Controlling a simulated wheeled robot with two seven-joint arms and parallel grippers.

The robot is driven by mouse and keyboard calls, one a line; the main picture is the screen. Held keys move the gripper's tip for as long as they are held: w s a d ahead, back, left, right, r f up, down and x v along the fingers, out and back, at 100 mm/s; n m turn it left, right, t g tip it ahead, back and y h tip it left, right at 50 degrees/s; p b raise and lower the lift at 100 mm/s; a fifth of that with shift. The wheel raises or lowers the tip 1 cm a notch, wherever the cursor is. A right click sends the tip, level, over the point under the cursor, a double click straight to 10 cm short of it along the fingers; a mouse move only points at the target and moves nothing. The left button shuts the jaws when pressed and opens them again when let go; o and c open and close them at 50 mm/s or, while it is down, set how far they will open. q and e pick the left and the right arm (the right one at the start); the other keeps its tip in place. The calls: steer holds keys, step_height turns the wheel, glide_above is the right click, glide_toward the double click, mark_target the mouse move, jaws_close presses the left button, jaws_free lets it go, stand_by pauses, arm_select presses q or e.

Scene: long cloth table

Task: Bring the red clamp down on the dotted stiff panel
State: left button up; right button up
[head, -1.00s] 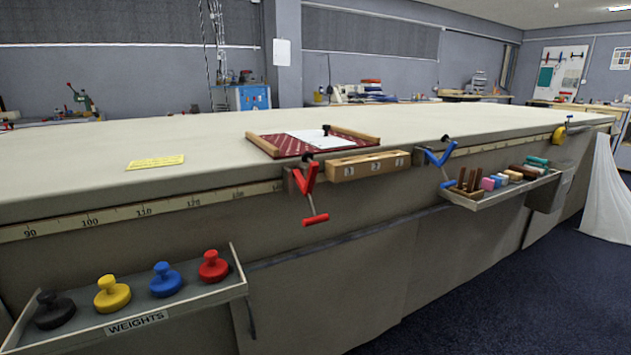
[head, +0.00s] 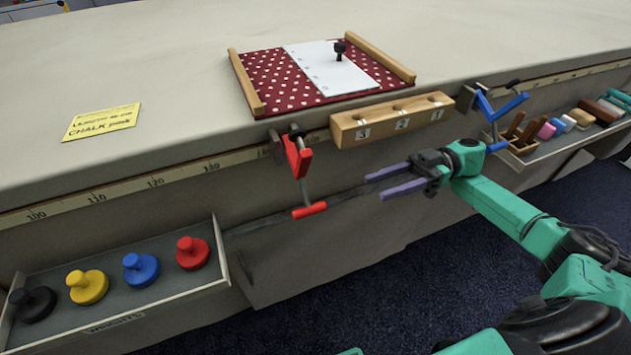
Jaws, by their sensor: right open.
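The red clamp (head: 299,158) is mounted on the table's front edge, with its red handle bar (head: 309,210) hanging down at the lower end. The dark red panel with white dots (head: 263,72) lies on the table just behind the clamp. A white sheet (head: 330,72) with a small black knob (head: 339,50) lies on the panel, between two wooden strips. My right gripper (head: 373,187) is open and empty, its purple fingers pointing left, to the right of the red clamp and apart from it. My left gripper is not in view.
A wooden block numbered 3, 2, 1 (head: 392,121) is on the table edge right of the clamp. A blue clamp (head: 502,108) and a side tray with blocks (head: 541,151) are farther right. A weights tray (head: 120,322) hangs at lower left. A yellow note (head: 102,122) lies on the table.

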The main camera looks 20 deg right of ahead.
mark_target(321, 204)
steer(key=a, duration=0.4)
steer(key=a+p, duration=0.1)
steer(key=a, duration=0.4)
steer(key=s+a, duration=0.1)
steer(key=a, duration=0.3)
steer(key=shift+a+p, duration=0.3)
steer(key=shift+a, duration=0.1)
jaws_close()
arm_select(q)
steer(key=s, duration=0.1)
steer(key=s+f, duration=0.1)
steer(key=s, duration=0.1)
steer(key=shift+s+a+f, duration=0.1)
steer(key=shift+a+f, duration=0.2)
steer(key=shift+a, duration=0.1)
arm_select(e)
steer(key=shift+r, duration=0.1)
